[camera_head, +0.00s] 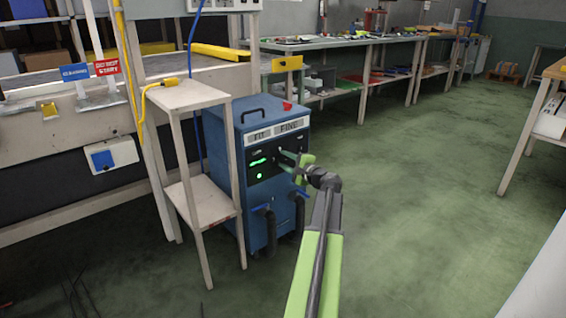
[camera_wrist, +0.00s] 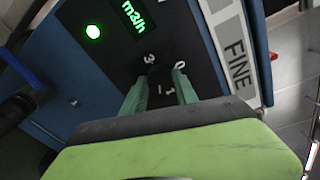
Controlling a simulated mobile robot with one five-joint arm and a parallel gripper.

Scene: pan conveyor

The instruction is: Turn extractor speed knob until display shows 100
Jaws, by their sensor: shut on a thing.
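The extractor (camera_head: 227,170) is a blue cabinet with a black front panel. Its green-lit display (camera_head: 258,162) is too small to read in the head view. In the wrist view the display (camera_wrist: 133,16) is cut off and turned sideways; only "m3/h" is legible, not the number. A round green light (camera_wrist: 93,32) glows near it. My gripper (camera_head: 292,160) reaches the panel right of the display. In the wrist view my gripper (camera_wrist: 161,84) is shut on the dark speed knob, which is mostly hidden between the fingers, with white dial marks around it.
A narrow wooden stand (camera_head: 190,95) is close left of the extractor. Dark hoses with blue handles (camera_head: 262,208) are on its lower front. A long workbench (camera_head: 340,42) runs behind. The green floor (camera_head: 430,160) to the right is clear.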

